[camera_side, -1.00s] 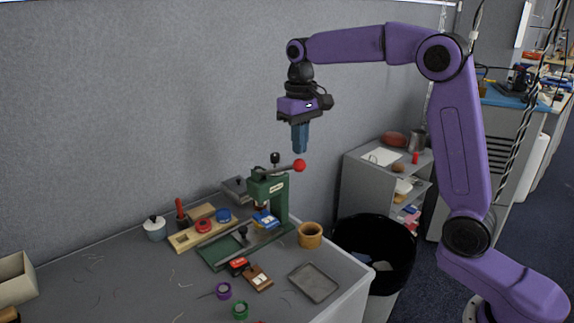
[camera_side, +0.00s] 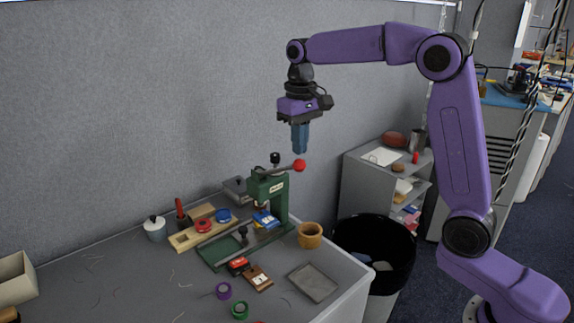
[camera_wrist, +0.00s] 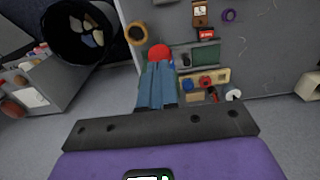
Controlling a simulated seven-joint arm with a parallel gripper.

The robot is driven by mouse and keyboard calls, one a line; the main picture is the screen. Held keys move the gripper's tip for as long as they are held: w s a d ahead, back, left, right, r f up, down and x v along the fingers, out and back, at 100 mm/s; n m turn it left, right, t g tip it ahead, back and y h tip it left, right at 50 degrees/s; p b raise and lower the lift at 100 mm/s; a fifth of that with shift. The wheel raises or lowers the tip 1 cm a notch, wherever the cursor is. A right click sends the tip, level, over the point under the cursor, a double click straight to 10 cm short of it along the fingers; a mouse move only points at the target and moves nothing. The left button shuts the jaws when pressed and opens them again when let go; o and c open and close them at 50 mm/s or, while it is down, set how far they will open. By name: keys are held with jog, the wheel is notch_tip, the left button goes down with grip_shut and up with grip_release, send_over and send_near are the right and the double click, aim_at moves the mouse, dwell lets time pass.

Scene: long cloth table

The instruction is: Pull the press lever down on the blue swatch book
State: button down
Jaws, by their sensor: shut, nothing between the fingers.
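The green press (camera_side: 262,195) stands near the back right of the table. Its lever ends in a red ball knob (camera_side: 299,166) sticking out to the right near the press top. The blue swatch book (camera_side: 265,219) lies on the press base under the head. My gripper (camera_side: 300,151) is shut and empty, pointing down just above the red knob in the side view, apart from it as far as I can tell. In the wrist view the red knob (camera_wrist: 159,52) shows just beyond the blue fingertips (camera_wrist: 160,66), which hide much of the press.
A wooden cup (camera_side: 310,236) and a grey tray (camera_side: 314,283) sit right of the press. A red box (camera_side: 238,265) lies in front. A wooden holder (camera_side: 188,238) with tape rolls stands left. A black bin (camera_side: 374,240) is beyond the table's right edge.

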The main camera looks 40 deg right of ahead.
aim_at(303, 163)
jog(key=shift+f, duration=1.05)
jog(key=shift+s+f, duration=0.3)
jog(key=shift+f, duration=0.45)
jog(key=shift+s+f, duration=0.3)
jog(key=shift+f, duration=0.4)
jog(key=shift+s+f, duration=0.2)
jog(key=shift+f, duration=0.65)
jog(key=shift+s+f, duration=0.15)
jog(key=shift+f, duration=0.65)
notch_tip(303, 163, down, 3)
jog(key=shift+s+f, duration=0.1)
